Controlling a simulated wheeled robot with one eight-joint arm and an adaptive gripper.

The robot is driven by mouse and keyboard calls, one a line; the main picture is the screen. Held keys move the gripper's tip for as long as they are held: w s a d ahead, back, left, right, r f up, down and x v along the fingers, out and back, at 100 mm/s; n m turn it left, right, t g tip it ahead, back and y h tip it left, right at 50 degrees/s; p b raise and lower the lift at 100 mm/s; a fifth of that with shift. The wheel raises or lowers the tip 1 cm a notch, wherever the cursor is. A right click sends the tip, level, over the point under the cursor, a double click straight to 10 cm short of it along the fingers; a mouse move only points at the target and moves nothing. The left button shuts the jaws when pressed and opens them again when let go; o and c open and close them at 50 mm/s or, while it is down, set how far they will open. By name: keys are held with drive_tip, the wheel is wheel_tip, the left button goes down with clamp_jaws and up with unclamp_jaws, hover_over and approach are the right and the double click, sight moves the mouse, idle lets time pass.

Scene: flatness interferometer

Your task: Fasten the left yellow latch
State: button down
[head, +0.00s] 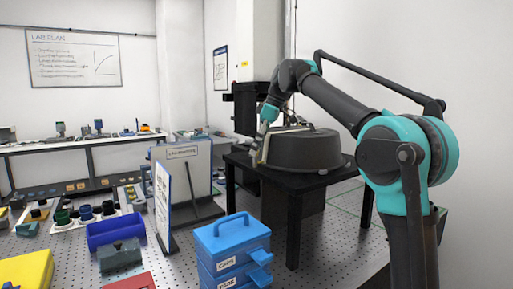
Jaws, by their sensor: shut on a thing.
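A dark grey round housing with a lid (305,150) stands on a black table (290,182). My gripper (262,146) is at the left side of the housing, at the end of my teal and black arm. Pale metal parts show beside it near the lid's edge. The gripper is small in the view, and the fingertips and what they hold are hard to make out. I cannot make out the left yellow latch or its position.
A blue drawer box (232,248) stands in the front middle. A yellow block (28,270) lies at the front left. A long bench (85,145) runs along the back wall.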

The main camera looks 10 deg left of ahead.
drive_tip(key=shift+n, duration=0.3)
drive_tip(key=c, duration=1.3)
unclamp_jaws()
drive_tip(key=shift+c, duration=0.2)
drive_tip(key=shift+r, duration=0.1)
drive_tip(key=v, duration=1.1)
drive_tip(key=shift+d+r, duration=0.25)
drive_tip(key=shift+r, duration=0.05)
drive_tip(key=shift+w, duration=0.15)
